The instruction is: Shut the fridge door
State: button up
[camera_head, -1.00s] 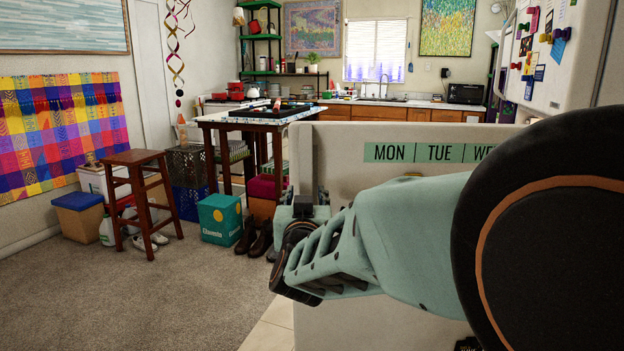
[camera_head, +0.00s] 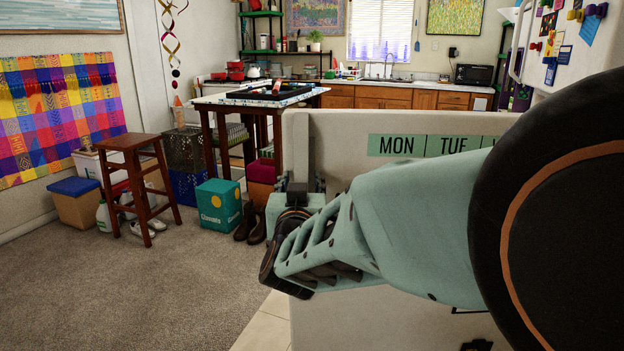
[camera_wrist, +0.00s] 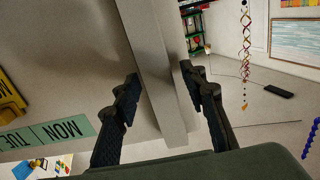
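The fridge door (camera_head: 345,150) is a pale panel with a green strip reading MON and TUE. It stands open, swung out from the fridge (camera_head: 600,50) at the upper right. My gripper (camera_head: 292,190) is at the door's free left edge in the head view, partly hidden by my wrist. In the wrist view the door edge (camera_wrist: 150,40) runs between the two fingers of my gripper (camera_wrist: 160,75). The fingers are spread, one on each side of the edge. Whether the pads touch the door I cannot tell.
A wooden stool (camera_head: 133,190), a teal box (camera_head: 218,205) and dark boots (camera_head: 251,225) stand left of the door. A dark table (camera_head: 215,103) is behind. Carpet (camera_head: 150,290) at the front left is clear. Magnets cover the fridge's side.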

jog(key=shift+c, duration=0.2)
jog(key=c, duration=1)
grip_shut()
jog(key=shift+w, duration=0.1)
